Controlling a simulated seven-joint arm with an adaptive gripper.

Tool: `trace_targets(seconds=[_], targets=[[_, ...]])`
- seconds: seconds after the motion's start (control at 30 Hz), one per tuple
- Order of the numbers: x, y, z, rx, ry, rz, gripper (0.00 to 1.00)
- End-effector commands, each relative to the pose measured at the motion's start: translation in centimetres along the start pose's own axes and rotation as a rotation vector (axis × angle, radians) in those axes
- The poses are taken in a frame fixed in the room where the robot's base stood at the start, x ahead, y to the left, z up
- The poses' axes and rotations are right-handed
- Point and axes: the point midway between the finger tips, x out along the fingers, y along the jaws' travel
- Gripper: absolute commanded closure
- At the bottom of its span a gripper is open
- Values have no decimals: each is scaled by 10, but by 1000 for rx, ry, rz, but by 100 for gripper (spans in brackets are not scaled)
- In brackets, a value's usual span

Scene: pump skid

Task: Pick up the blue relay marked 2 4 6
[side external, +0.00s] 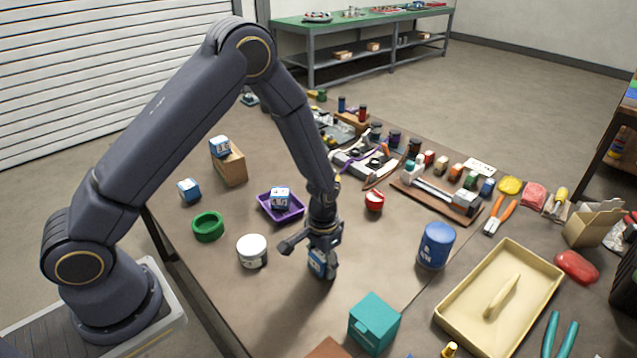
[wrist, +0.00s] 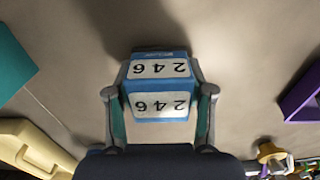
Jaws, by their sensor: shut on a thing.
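The blue relay marked 2 4 6 (wrist: 158,86) sits between the two fingers of my gripper (wrist: 160,100) in the wrist view, its white labels upside down there. My gripper (side external: 320,262) is shut on it. In the side external view the relay (side external: 317,263) shows below my wrist, partly hidden by the fingers. A shadow lies close by on the table; I cannot tell whether the relay touches the table. Other blue relays with white labels are in view: one in the purple tray (side external: 290,216), one on a wooden block (side external: 230,167), one on the table (side external: 189,190).
A white jar (side external: 252,251) and green ring (side external: 208,226) stand left of my gripper. A blue can (side external: 436,246), teal box (side external: 374,323) and cream tray (side external: 450,308) are to the right. Tools and small parts crowd the back. Bare table surrounds the gripper.

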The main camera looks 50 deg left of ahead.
Motion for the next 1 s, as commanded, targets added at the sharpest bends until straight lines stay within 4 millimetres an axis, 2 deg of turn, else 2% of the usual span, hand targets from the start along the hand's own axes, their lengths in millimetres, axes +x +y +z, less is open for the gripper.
trace_targets(seconds=[0.03, 0.3, 0.67, 0.83, 1.0], targets=[[0, 0, 0, 0, 0, 0, 60], [0, 0, 0, 0, 0, 0, 88], [-7, 0, -1, 0, 3, 0, 88], [-32, 0, -2, 0, 6, 1, 88], [-73, -1, 33, 1, 6, 1, 88]])
